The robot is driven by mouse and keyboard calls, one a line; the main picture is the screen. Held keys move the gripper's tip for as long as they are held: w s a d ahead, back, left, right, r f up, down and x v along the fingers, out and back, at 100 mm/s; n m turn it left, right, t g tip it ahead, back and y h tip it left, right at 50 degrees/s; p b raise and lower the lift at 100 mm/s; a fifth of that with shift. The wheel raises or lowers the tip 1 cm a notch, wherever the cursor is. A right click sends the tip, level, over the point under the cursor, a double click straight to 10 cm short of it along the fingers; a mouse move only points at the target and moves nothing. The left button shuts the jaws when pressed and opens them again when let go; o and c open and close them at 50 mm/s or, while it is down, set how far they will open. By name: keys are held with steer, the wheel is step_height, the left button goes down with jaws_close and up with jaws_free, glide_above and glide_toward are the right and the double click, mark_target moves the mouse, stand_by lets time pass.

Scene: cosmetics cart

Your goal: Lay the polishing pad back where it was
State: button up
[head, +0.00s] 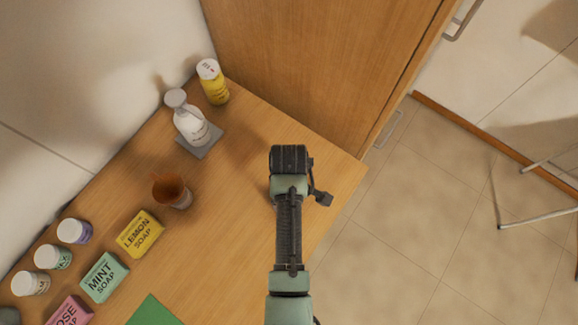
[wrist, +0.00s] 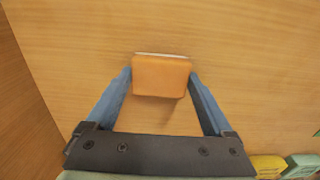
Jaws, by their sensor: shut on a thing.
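The polishing pad (wrist: 160,77) is an orange-tan block with a thin white edge on its far side. It shows in the wrist view between the two blue fingers of my gripper (wrist: 160,75). My gripper is shut on its left and right sides. Bare wooden tabletop lies beneath it, with a faint shadow just below; I cannot tell whether the pad touches the table. In the head view my arm's end (head: 290,160) is over the right part of the table and hides the fingers and the pad.
A brown cup (head: 171,192), lemon soap (head: 140,233), mint soap (head: 104,277), several lidded jars and a green mat (head: 153,312) lie left. A wooden cabinet (head: 310,50) rises behind.

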steer(key=shift+f, duration=0.1)
steer(key=o, duration=1.1)
steer(key=shift+c, duration=0.2)
step_height(320, 180, up, 12)
steer(key=w+r+m+t, duration=0.2)
steer(key=w+r+t, duration=0.4)
steer(key=w+r, duration=0.5)
steer(key=w+r+m+t, duration=0.2)
steer(key=w+r+t, duration=0.2)
steer(key=r, duration=0.6)
steer(key=w+r+m+t, duration=0.2)
steer(key=w+r+t, duration=0.15)
steer(key=r, duration=0.55)
steer(key=s+r+m+t, duration=0.3)
steer(key=r+t, duration=0.5)
steer(key=r, duration=1.2)
steer(key=s+r+m+t, duration=0.1)
steer(key=s+r+t, duration=0.5)
steer(key=s+r, duration=0.5)
step_height(320, 180, up, 3)
steer(key=shift+s+f+m+b, duration=0.1)
steer(key=shift+s+m+b, duration=0.15)
steer(key=shift+m+b, duration=0.15)
